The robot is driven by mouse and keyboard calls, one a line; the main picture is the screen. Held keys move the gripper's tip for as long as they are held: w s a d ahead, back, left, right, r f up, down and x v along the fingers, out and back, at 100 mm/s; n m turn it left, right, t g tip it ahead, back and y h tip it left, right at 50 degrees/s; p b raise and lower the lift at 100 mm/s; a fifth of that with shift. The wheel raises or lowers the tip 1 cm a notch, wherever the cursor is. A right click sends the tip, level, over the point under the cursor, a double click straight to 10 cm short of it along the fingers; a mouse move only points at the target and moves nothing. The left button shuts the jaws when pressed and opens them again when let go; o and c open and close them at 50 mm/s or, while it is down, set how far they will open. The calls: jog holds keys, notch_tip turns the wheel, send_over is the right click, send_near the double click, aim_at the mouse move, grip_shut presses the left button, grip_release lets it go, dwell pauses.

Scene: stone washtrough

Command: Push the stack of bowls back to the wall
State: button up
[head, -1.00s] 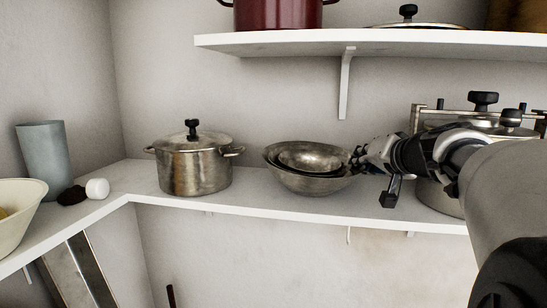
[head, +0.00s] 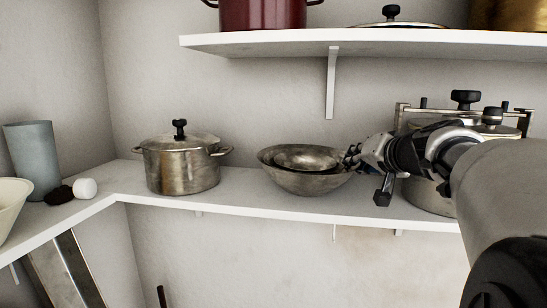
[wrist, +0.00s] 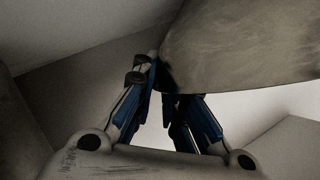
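The stack of bowls (head: 304,181) sits on the white shelf (head: 250,205); the bowls are worn grey metal, a smaller one nested in a wider one. My gripper (head: 350,156) is at the right side of their rim in the head view. In the wrist view a bowl (wrist: 245,45) fills the upper right, and my gripper's blue-sided fingers (wrist: 163,85) draw close together at its edge. The fingers appear shut on that edge, though the exact contact is partly hidden. The pale wall (head: 260,110) is behind the stack.
A lidded metal pot (head: 181,168) stands left of the bowls, with a gap between. A large clamped pot (head: 425,195) stands close on the right, partly behind my arm. An upper shelf (head: 260,44) and its bracket (head: 331,90) are above.

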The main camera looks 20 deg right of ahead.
jog(key=o, duration=0.4)
jog(key=shift+d, duration=0.1)
jog(key=shift+o, duration=0.2)
jog(key=v, duration=0.7)
jog(key=shift+s, duration=0.25)
